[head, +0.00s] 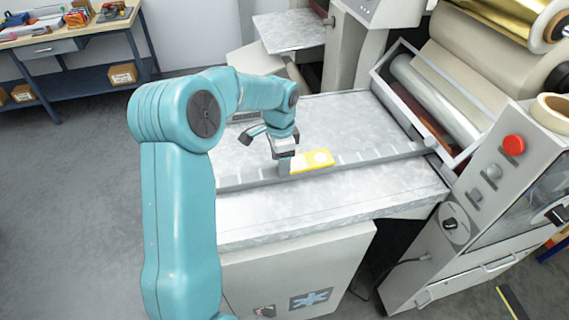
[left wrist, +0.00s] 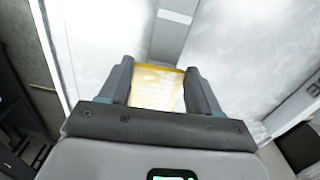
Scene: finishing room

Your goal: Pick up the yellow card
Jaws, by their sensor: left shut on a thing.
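My left gripper (head: 286,166) is at the card's left end. In the left wrist view the card (left wrist: 157,88) sits between the two dark fingers of my left gripper (left wrist: 160,85), which are shut on it. I cannot tell from these views whether the card touches the table or is a little above it. My right gripper is not in either view.
The grey feed table (head: 290,220) has a raised rail (head: 370,153) across it. Rollers (head: 430,90) and a control panel with a red button (head: 513,145) stand on the right. A workbench (head: 75,40) with tools and boxes is at the back left. The table's front is clear.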

